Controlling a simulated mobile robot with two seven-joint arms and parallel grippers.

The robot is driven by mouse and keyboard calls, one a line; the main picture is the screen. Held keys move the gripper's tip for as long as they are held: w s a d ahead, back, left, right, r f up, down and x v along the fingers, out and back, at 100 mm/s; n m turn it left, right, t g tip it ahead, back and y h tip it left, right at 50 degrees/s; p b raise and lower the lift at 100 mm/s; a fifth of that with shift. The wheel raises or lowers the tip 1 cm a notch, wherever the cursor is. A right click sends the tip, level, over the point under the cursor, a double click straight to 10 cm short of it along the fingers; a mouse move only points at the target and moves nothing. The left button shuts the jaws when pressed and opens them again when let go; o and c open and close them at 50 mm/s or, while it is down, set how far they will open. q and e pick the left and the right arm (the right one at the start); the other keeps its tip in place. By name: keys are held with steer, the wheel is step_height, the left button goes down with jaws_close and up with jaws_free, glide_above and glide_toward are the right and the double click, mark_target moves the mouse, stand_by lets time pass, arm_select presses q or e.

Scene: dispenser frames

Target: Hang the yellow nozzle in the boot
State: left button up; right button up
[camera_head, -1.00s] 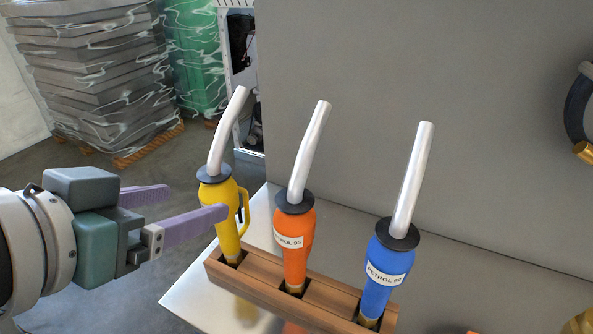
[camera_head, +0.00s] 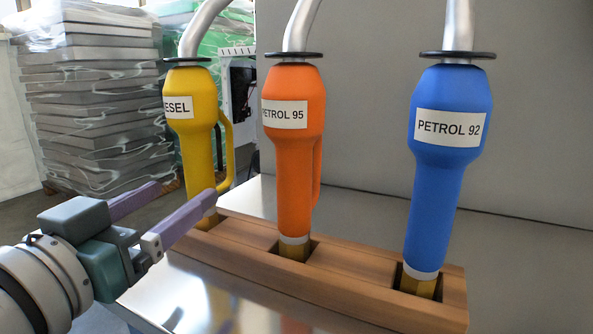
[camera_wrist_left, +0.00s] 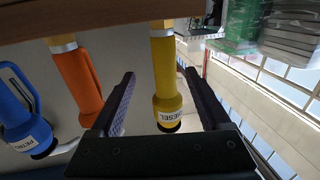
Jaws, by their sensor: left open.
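The yellow nozzle (camera_head: 197,130), labelled diesel, stands upright in the left slot of a wooden rack (camera_head: 330,272). Its black collar and grey spout are at the top. My left gripper (camera_head: 172,205) is open in front of the nozzle's lower part, in the head view. In the left wrist view the yellow nozzle (camera_wrist_left: 165,80) shows between the two open fingers (camera_wrist_left: 160,95), with a gap on each side. My right gripper is not in view. I cannot make out the boot in these frames.
An orange nozzle (camera_head: 294,150) labelled Petrol 95 and a blue nozzle (camera_head: 446,150) labelled Petrol 92 stand in the same rack, right of the yellow one. A grey panel (camera_head: 380,120) rises behind. Wrapped stacks (camera_head: 85,100) stand at the back left.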

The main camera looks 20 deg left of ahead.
mark_target(191, 176)
arm_select(q)
steer(key=w, duration=0.2)
steer(key=w+a+b, duration=0.1)
steer(key=w, duration=0.4)
steer(key=shift+w+a+r, duration=0.15)
steer(key=shift+a, duration=0.1)
jaws_close()
stand_by(0.4)
stand_by(0.8)
steer(key=shift+r, duration=0.25)
